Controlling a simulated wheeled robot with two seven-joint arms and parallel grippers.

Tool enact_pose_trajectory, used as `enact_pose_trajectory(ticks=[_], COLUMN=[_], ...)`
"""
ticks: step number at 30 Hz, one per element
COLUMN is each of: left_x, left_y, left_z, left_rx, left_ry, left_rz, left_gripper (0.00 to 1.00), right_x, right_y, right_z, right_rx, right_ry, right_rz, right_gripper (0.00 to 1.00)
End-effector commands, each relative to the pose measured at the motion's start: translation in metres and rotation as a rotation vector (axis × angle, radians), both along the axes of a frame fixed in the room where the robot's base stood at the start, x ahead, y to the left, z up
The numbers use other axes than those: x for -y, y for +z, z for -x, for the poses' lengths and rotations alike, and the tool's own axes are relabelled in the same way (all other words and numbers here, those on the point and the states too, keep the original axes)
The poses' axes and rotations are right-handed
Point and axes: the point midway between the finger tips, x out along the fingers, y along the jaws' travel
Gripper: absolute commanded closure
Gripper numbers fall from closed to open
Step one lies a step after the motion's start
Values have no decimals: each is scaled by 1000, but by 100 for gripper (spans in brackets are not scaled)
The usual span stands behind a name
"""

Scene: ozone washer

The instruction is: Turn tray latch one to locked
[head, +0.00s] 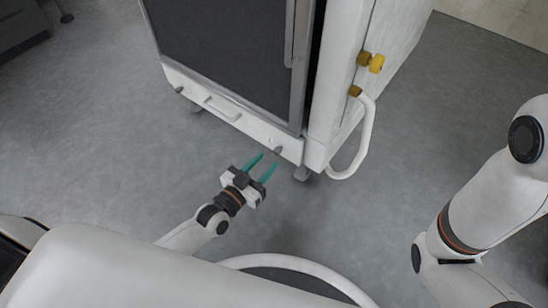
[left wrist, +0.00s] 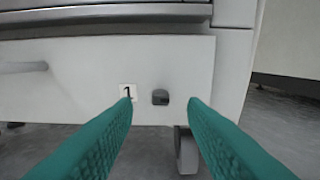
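The white tray front (head: 240,120) is low on the washer cabinet. Tray latch one (head: 278,150) is a small dark grey knob near its right end. In the left wrist view the latch (left wrist: 160,97) sits right of a label with the number 1 (left wrist: 127,91). Its turn position is hard to tell. My left gripper (head: 266,162) is open, its teal fingers pointing at the tray front. In the left wrist view the latch appears between the fingertips (left wrist: 160,101), with nothing gripped; contact cannot be told. My right gripper is out of view.
A second dark knob (head: 179,89) and a bar handle (head: 222,108) are farther left on the tray front. A caster (head: 301,174) is below the right corner. A white curved handle (head: 362,145) and yellow knob (head: 376,63) stick out from the cabinet's side. Floor around is clear.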

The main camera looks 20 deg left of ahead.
Motion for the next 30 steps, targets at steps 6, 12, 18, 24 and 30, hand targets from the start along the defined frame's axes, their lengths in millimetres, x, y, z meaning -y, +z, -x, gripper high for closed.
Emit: enact_pose_trajectory(ticks=[6, 12, 18, 24, 30], left_x=[12, 16, 16, 16, 16], left_y=[-3, -1, 1, 0, 0], left_z=[-33, -44, -44, -44, -44], left_rx=[2, 0, 0, 0, 0], left_ry=[1, 0, 0, 0, 0], left_rz=[2, 0, 0, 0, 0], left_gripper=[61, 61, 61, 84, 100], right_x=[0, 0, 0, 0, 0], right_y=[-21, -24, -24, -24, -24], right_z=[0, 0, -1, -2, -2], right_rx=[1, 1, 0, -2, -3], right_ry=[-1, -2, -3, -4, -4], right_rz=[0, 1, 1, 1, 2], right_gripper=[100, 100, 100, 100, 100])
